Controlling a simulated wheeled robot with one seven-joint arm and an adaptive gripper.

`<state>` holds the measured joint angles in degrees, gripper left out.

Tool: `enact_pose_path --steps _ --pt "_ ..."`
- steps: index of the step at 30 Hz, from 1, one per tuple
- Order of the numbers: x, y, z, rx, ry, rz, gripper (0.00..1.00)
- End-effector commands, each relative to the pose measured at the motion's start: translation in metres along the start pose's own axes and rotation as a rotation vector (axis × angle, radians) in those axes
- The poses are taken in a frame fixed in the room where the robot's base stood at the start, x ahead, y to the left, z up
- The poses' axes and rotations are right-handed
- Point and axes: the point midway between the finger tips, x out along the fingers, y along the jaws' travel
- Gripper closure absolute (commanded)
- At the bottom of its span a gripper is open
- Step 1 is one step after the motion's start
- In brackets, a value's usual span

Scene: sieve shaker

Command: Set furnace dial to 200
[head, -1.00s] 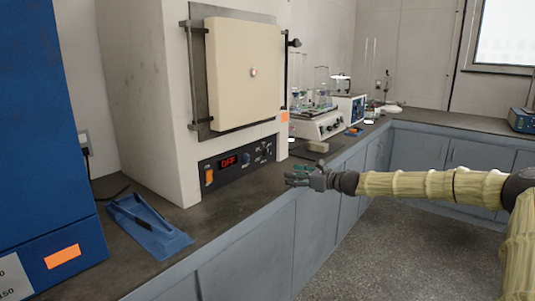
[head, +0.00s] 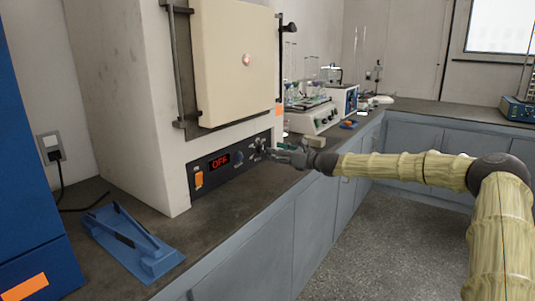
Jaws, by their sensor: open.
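The furnace (head: 138,95) is a tall white box with a closed cream door (head: 240,66). My gripper (head: 272,153) is open, in front of the panel's right end, to the right of the blue knob. Its fingers partly cover that end. I cannot tell whether they touch anything.
A blue tool-like holder (head: 130,242) lies on the dark counter (head: 215,215) at left. A blue cabinet (head: 28,170) stands at the far left. White lab equipment with glassware (head: 312,115) stands beyond the furnace. The counter before the panel is clear.

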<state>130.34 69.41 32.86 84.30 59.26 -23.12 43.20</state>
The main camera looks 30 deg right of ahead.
Motion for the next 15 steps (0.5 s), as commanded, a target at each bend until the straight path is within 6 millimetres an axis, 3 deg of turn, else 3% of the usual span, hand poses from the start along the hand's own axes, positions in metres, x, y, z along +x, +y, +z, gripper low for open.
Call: enact_pose_path --steps 7,15 --pt "0.034 0.000 -0.004 0.001 0.001 0.003 0.46" --pt "0.052 -0.007 -0.007 0.010 -0.004 0.003 0.46"
